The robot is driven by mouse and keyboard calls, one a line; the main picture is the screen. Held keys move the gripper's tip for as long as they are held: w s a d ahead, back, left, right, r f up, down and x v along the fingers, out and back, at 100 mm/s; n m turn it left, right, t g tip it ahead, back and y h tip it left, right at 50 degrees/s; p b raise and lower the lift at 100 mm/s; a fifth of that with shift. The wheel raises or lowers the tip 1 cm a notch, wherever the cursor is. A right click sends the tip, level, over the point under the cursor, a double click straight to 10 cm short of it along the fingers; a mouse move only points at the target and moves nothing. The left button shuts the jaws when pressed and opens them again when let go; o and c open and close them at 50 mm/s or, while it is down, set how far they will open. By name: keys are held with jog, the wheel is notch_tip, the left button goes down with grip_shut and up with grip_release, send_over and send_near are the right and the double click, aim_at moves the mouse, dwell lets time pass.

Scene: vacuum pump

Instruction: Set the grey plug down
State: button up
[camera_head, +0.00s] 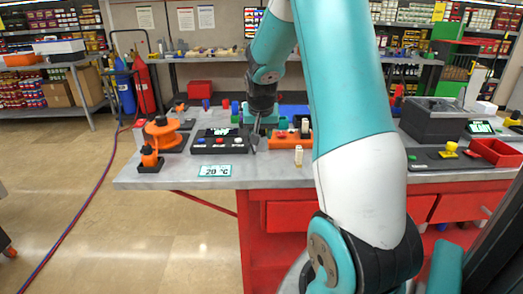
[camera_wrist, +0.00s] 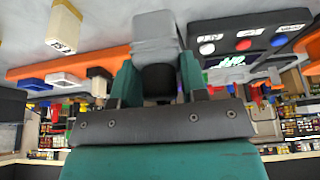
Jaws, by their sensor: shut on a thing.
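The grey plug (camera_wrist: 155,35) is between the teal fingers of my gripper (camera_wrist: 156,85) in the wrist view. Its light grey part points away from the palm, and a dark part sits between the fingers. In the head view my gripper (camera_head: 258,118) hangs over the workbench between the button panel and an orange fixture, with the grey plug (camera_head: 254,140) below it. My arm and gripper hide part of the bench there. I cannot tell whether the plug touches the bench.
A black panel (camera_head: 220,141) with coloured buttons lies left of my gripper. An orange fixture (camera_head: 282,139) lies to its right. A pale block (camera_head: 298,155) stands near the front edge. A "20 °C" display (camera_head: 215,171) is at that edge. A red tray (camera_head: 497,152) lies far right.

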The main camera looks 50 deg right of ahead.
aim_at(261, 151)
jog(key=shift+f, duration=3.1)
jog(key=shift+f, duration=0.1)
jog(key=o, duration=1)
jog(key=shift+c, duration=0.2)
